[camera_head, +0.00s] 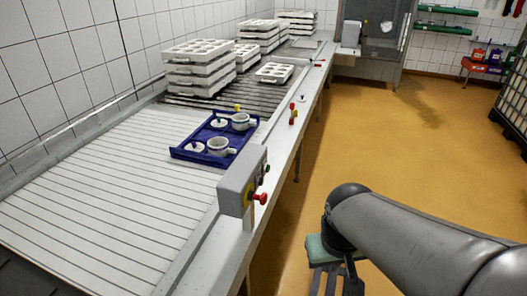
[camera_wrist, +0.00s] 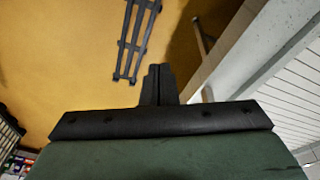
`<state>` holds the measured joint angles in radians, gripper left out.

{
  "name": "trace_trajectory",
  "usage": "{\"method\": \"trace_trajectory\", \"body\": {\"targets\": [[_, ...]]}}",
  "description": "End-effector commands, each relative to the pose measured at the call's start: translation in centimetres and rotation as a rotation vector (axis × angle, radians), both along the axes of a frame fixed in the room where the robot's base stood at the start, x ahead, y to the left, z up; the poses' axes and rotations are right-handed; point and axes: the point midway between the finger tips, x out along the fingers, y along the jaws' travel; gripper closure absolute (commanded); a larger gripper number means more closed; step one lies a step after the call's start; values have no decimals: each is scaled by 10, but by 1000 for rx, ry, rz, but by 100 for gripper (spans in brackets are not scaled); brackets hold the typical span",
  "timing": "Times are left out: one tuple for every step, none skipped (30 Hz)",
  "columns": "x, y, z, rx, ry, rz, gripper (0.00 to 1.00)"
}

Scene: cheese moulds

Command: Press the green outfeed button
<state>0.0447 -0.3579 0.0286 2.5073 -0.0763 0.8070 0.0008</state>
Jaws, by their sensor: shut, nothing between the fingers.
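A grey control box (camera_head: 242,182) stands on the near edge of the conveyor in the head view. A small green button (camera_head: 266,168) shows on its right side, above a red mushroom button (camera_head: 262,198) with a yellow base. Which line part the green button serves cannot be read. My gripper (camera_wrist: 158,73) is shut and empty in the wrist view, its dark fingers together over the floor. In the head view my arm's end is right of and below the box, apart from it. The buttons do not show in the wrist view.
A blue tray (camera_head: 178,153) with white moulds sits on the conveyor (camera_head: 90,200). White mould stacks (camera_head: 197,70) stand farther back. More small controls (camera_head: 293,113) stand along the conveyor edge. The orange floor (camera_head: 380,130) right of the conveyor is mostly clear.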

Motion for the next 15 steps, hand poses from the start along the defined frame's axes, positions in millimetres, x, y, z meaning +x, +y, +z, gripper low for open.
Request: {"method": "trace_trajectory", "body": {"targets": [[25,-9,-8,-37,-39,21,100],[42,-14,-11,-62,-71,43,100],[68,-21,-15,-95,-118,74,100],[88,-26,-18,-119,-156,104,100],[108,-31,-22,-141,-194,135,100],[136,-36,-27,-166,-248,180,100],[157,-39,-31,-181,-289,215,100],[178,-42,-36,-194,-331,254,100],[205,-44,-42,-206,-389,307,100],[226,-46,-48,-210,-434,348,100],[246,-46,-54,-210,-483,390,100],[272,-46,-62,-205,-550,444,100],[290,-46,-69,-196,-602,485,100],[308,-45,-75,-185,-657,525,100],[328,-43,-83,-168,-727,574,100]]}}
